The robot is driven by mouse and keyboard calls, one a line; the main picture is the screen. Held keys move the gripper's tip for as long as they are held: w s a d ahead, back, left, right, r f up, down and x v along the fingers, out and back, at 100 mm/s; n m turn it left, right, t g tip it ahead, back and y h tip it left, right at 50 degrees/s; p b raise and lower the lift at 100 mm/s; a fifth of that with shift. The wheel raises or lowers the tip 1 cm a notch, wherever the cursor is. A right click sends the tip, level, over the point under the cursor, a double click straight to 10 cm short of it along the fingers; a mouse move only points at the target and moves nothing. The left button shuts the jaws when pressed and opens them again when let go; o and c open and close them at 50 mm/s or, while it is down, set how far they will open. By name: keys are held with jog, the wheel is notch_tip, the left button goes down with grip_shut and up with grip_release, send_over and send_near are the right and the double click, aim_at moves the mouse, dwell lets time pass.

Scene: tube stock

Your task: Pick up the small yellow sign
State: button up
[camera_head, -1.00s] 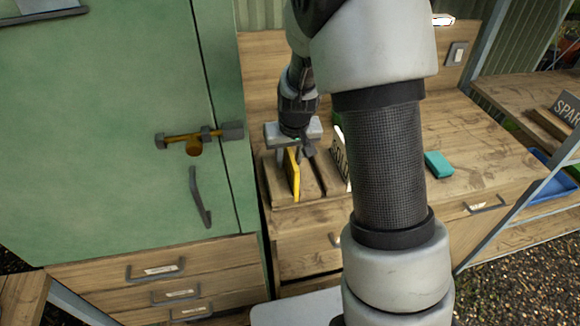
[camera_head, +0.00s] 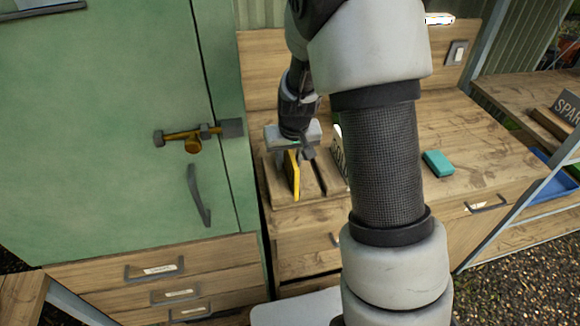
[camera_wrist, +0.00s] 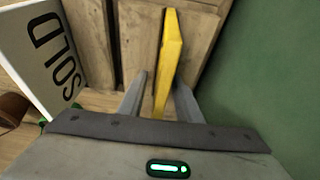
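The small yellow sign (camera_head: 296,182) stands upright, edge-on to the head camera, in a slot of the wooden rack (camera_head: 309,191) on the bench. In the wrist view the yellow sign (camera_wrist: 170,50) reaches down between the two fingers of my gripper (camera_wrist: 160,84). The fingers are apart, one on each side of it. A gap shows between the left finger and the sign; the right finger is closer, and I cannot tell if it touches. In the head view my gripper (camera_head: 300,150) is over the sign and hides its top.
A white SOLD sign (camera_wrist: 48,58) stands just left of my gripper in the wrist view. A green cabinet (camera_head: 100,130) rises close on the left. A teal block (camera_head: 438,163) lies on the bench to the right. The bench top around it is mostly clear.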

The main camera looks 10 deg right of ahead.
grip_shut()
